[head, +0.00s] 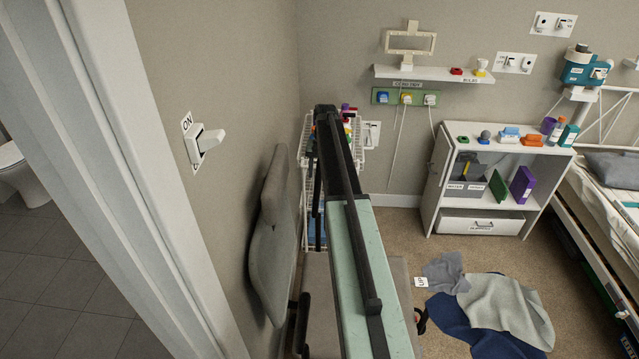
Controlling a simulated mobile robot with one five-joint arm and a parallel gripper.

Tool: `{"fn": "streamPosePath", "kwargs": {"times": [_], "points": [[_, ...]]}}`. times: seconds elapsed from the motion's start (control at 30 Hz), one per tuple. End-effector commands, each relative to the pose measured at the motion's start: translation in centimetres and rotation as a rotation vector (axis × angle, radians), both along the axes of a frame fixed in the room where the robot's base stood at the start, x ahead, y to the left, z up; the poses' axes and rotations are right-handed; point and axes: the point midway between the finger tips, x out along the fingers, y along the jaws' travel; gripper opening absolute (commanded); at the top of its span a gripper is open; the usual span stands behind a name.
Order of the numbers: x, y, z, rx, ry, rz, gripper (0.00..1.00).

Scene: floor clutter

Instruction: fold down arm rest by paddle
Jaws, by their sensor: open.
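A grey padded piece of furniture (272,250) stands against the left wall, looking like a chair back. A flat grey surface, seemingly its seat (398,300), shows low in the head view on both sides of my arm. A small dark bar (301,322) stands at its left side. A dark and red part (421,319) and a small white tag (421,282) show at its right side. I cannot tell which part is the arm rest or its paddle. My mint and black arm covers the middle of the view. I cannot make out my gripper.
A wall switch (205,143) marked ON and a door frame (130,170) are at left. A wire rack (308,180) stands behind my arm. Cloths (490,310) lie on the carpet at right, before a white shelf unit (488,190) and a bed (610,200).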

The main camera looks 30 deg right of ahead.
Motion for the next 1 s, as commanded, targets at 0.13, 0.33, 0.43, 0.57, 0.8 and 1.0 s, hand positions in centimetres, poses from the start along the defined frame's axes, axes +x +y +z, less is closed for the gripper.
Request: {"fn": "streamPosePath", "kwargs": {"times": [0.13, 0.33, 0.43, 0.57, 0.8, 1.0], "points": [[0.07, 0.09, -1.22, 0.000, 0.000, 0.000, 0.46], [0.07, 0.11, -0.98, 0.000, 0.000, 0.000, 0.46], [0.09, 0.13, -0.97, 0.000, 0.000, 0.001, 0.19], [0.09, 0.13, -0.98, -0.001, 0.001, 0.001, 0.00], [0.07, 0.13, -0.98, -0.001, 0.001, 0.001, 0.00], [0.06, 0.13, -0.99, -0.002, 0.001, 0.001, 0.00]]}}
